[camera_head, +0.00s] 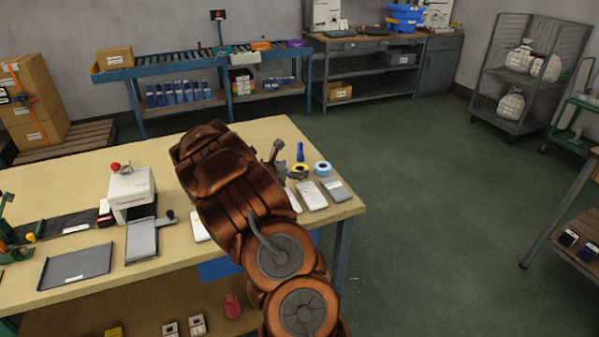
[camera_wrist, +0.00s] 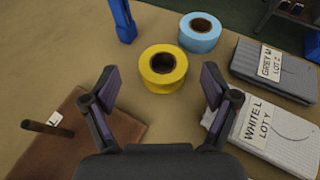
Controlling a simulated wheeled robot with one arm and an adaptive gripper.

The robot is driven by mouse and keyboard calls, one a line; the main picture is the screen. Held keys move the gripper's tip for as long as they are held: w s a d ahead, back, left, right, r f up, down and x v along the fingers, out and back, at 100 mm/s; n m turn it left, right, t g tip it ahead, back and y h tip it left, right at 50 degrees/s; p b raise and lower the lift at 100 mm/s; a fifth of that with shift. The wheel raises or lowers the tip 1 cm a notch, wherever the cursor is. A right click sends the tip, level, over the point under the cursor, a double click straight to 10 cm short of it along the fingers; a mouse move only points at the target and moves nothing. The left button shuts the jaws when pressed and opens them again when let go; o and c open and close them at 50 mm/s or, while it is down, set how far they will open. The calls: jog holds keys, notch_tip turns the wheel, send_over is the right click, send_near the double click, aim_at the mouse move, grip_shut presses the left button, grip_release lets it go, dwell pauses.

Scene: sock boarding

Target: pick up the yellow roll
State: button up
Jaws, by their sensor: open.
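The yellow roll (camera_wrist: 163,86) lies flat on the table, its dark core facing up, in the upper middle of the wrist view. In the head view the yellow roll (camera_head: 299,168) shows partly, just right of my arm. My gripper (camera_wrist: 160,95) is open and empty, with its two fingers apart on either side of the lower middle of the wrist view. The roll is ahead of the fingertips, in line with the gap between them, and no finger appears to touch it. In the head view my arm hides much of the gripper.
A blue roll (camera_wrist: 200,32) lies close behind the yellow roll. A blue upright object (camera_wrist: 122,20) stands to the left. Grey (camera_wrist: 275,70) and white (camera_wrist: 272,135) labelled sock packs lie to the right. A brown board with a peg (camera_wrist: 75,135) is at the lower left.

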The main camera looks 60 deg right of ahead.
aim_at(299, 168)
jog(key=shift+p+x, duration=0.3)
jog(key=shift+x, duration=1.8)
jog(key=shift+s+a+f, duration=0.1)
jog(key=c, duration=1.3)
jog(key=shift+o, duration=0.2)
